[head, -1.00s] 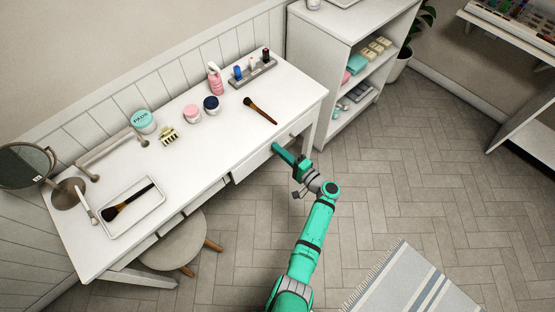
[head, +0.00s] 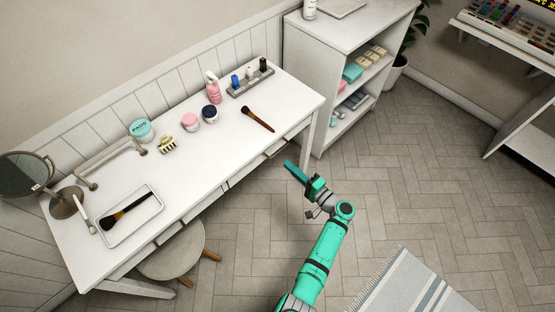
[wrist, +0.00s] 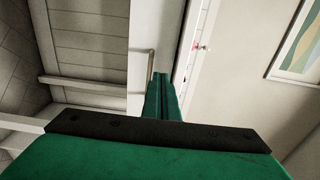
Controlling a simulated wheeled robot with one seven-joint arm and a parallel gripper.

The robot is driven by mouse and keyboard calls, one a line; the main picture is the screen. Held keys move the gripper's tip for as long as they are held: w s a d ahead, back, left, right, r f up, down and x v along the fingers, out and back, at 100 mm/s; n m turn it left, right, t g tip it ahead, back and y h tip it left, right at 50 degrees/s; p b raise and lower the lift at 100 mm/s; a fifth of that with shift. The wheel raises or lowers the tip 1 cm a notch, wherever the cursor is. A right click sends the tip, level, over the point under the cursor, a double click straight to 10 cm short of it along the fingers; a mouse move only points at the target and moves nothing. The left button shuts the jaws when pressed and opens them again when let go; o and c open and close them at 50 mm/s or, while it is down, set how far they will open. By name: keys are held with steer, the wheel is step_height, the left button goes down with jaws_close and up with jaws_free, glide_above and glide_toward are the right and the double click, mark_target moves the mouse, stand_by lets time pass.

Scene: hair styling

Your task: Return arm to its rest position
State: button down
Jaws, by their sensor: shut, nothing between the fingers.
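My green arm reaches up from the bottom of the head view. My gripper (head: 290,167) is shut and empty. It is in front of the white vanity table (head: 185,167), below its right end and apart from it. The wrist view shows the green fingers of my gripper (wrist: 161,77) closed together. A drawer handle (wrist: 150,68) shows just left of the fingers there.
A brush (head: 257,118) lies near the table's right end. Another brush (head: 125,213) lies in a white tray (head: 150,229). A stool (head: 172,256) stands under the table's front. A shelf unit (head: 318,90) stands right of the table.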

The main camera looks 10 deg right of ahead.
steer(key=v, duration=0.4)
steer(key=shift+s, duration=0.3)
steer(key=s+a+f+n+g+h, duration=0.1)
steer(key=s+a+f+g+h, duration=0.15)
steer(key=s+f, duration=0.55)
steer(key=s+a+f+g+h, duration=0.2)
steer(key=s+a+f+h, duration=0.15)
steer(key=s+f, duration=0.45)
steer(key=s+r+n+h, duration=0.2)
steer(key=s+h, duration=0.1)
steer(key=s, duration=0.5)
steer(key=s+a+r+n+t, duration=0.1)
steer(key=s+a+r+n, duration=0.1)
steer(key=r, duration=0.8)
steer(key=s+a+r+n+t+h, duration=0.1)
steer(key=s+a+r+n+t, duration=0.1)
steer(key=s+r, duration=0.4)
steer(key=s+a+r+n+t, duration=0.2)
steer(key=s+a+r+n, duration=0.2)
steer(key=r, duration=1.1)
steer(key=shift+s+a, duration=0.4)
steer(key=shift+a, duration=0.25)
